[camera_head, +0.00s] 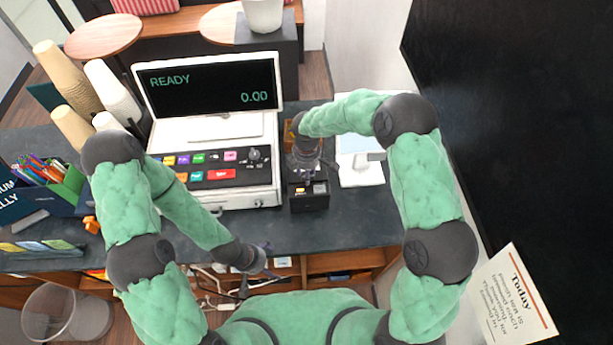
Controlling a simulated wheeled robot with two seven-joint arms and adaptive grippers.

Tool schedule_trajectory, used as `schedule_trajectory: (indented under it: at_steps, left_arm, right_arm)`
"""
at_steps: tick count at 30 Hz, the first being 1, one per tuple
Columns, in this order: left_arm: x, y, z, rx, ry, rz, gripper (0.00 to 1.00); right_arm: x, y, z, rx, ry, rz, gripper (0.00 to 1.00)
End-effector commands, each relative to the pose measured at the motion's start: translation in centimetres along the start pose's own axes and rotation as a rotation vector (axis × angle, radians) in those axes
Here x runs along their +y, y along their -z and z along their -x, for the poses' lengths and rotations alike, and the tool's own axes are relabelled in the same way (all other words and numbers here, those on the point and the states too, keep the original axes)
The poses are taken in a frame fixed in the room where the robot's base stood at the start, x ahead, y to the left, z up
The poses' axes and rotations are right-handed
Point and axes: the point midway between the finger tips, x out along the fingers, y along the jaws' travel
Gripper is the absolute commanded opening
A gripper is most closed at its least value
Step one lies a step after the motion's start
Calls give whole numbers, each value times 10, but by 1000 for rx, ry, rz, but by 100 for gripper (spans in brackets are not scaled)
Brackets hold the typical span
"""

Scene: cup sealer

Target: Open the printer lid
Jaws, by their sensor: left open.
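A small black printer (309,198) stands on the dark counter, right of the cash register, with a small lit orange-yellow spot on its front. My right gripper (306,172) points down over the printer and hides its top and rear part. I cannot tell whether it touches the lid, and its fingers are too small and dark to tell open from shut. The lid's position is hidden. My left gripper (266,262) is open and empty near the counter's front edge, left of and nearer to me than the printer.
A cash register (262,192) with a screen reading READY 0.00 stands left of the printer. A white device (360,172) stands to its right. Stacked cups (66,75) and a pen holder (68,185) are at left. The counter (340,225) in front of the printer is clear.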

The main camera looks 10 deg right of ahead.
Motion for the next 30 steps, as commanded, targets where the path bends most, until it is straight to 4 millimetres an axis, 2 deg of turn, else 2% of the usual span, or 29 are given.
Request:
schedule_trajectory:
  at_steps: [9, 13, 14, 30]
  left_arm:
    - [0, 0, -2, 0, 0, 0, 100]
    - [0, 0, -2, 0, 0, 0, 100]
    - [0, 0, -2, 0, 0, 0, 100]
    - [-1, 0, -2, 0, 0, 0, 100]
  right_arm:
    - [0, 0, -4, 1, -1, 0, 40]
    - [0, 0, -4, 1, -1, 0, 3]
    - [0, 0, -4, 1, -1, 0, 0]
    - [4, 0, 3, 1, -3, 0, 0]
